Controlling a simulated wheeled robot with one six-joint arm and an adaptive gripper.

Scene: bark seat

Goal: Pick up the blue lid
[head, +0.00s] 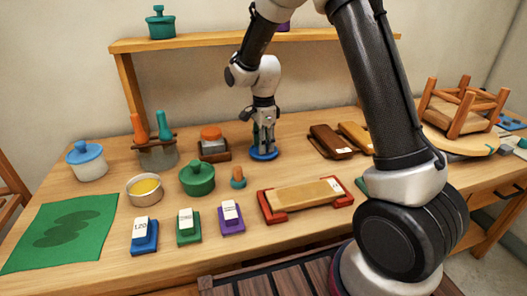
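A blue lid with a round knob (84,149) sits on a white jar (89,169) at the left of the bench. A second blue round piece (264,154) lies flat on the bench near the back middle. My gripper (264,144) points straight down directly over this second piece, with its fingertips at or just above it. Something dark green shows by the fingers. The fingers hide the middle of the blue piece, and I cannot tell whether they grip anything.
A green lidded pot (197,178), a bowl with yellow contents (145,189) and an orange-topped block (212,144) stand left of my gripper. Brown wooden blocks (331,141) lie to its right. A shelf (190,41) runs behind. A red-ended wooden tray (305,199) lies in front.

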